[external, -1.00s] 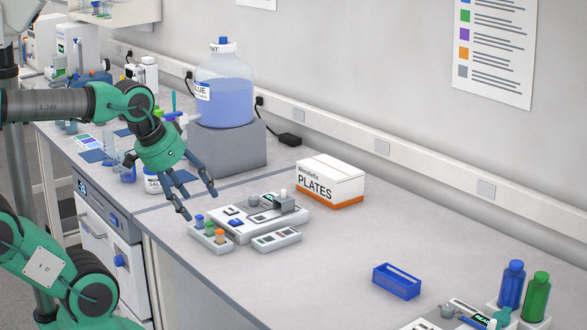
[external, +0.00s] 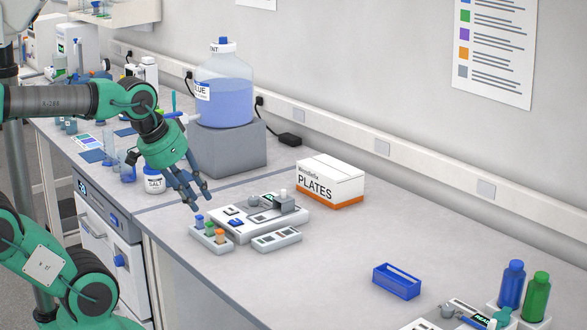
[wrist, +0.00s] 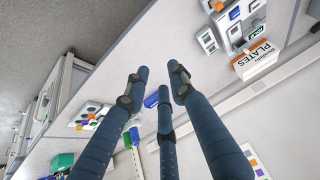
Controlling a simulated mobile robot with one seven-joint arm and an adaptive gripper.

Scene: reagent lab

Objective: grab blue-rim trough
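A blue open-topped box (external: 397,281) sits on the bench at the lower right of the external view. It is the most trough-like thing in sight, but I cannot make out a separate rim. A blue piece (wrist: 151,100), probably the same box, shows partly between my fingers in the wrist view. My gripper (external: 198,197) is well left of the box, above the bench beside the white device. In the wrist view the fingers of my gripper (wrist: 158,78) stand apart with nothing held between them.
A white device (external: 258,217) and a small rack with coloured caps (external: 211,232) are just below my gripper. A PLATES box (external: 331,183) stands behind. Blue (external: 511,285) and green (external: 536,297) bottles stand right of the blue box. The bench between is clear.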

